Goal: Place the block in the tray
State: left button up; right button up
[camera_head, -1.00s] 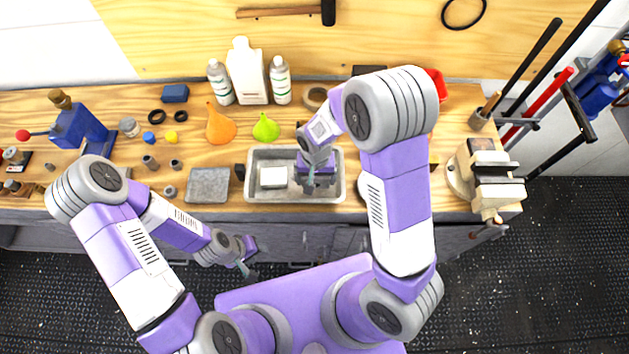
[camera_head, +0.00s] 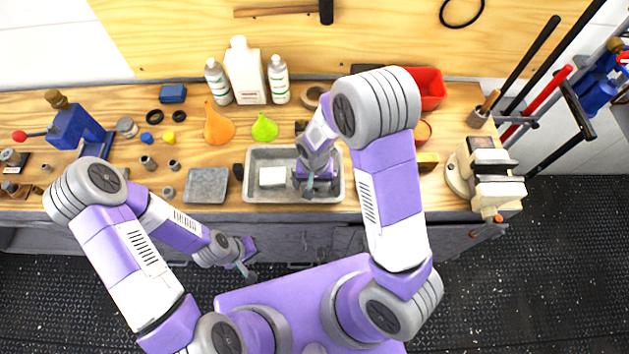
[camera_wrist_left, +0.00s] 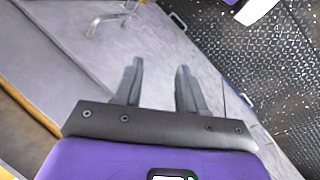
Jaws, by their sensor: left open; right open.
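A white block (camera_head: 272,176) lies in the left part of the grey metal tray (camera_head: 258,196) on the wooden bench. My right gripper (camera_head: 309,188) hangs over the right part of the tray, open, to the right of the block and apart from it. My left gripper (camera_head: 248,271) is in front of the bench, below its edge and away from the tray. In the left wrist view its two fingers (camera_wrist_left: 158,88) are spread with nothing between them.
A flat grey plate (camera_head: 207,185) lies left of the tray. Funnels (camera_head: 219,127) and white bottles (camera_head: 246,72) stand behind it. A red bin (camera_head: 430,88) and a vise (camera_head: 489,180) are on the right. My right upper arm covers part of the bench.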

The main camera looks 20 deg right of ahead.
pick_arm(q)
jog(key=shift+r+p, duration=0.8)
jog(key=shift+r, duration=0.15)
pick_arm(e)
notch_tip(320, 180, up, 12)
pick_arm(q)
jog(key=shift+s, duration=0.1)
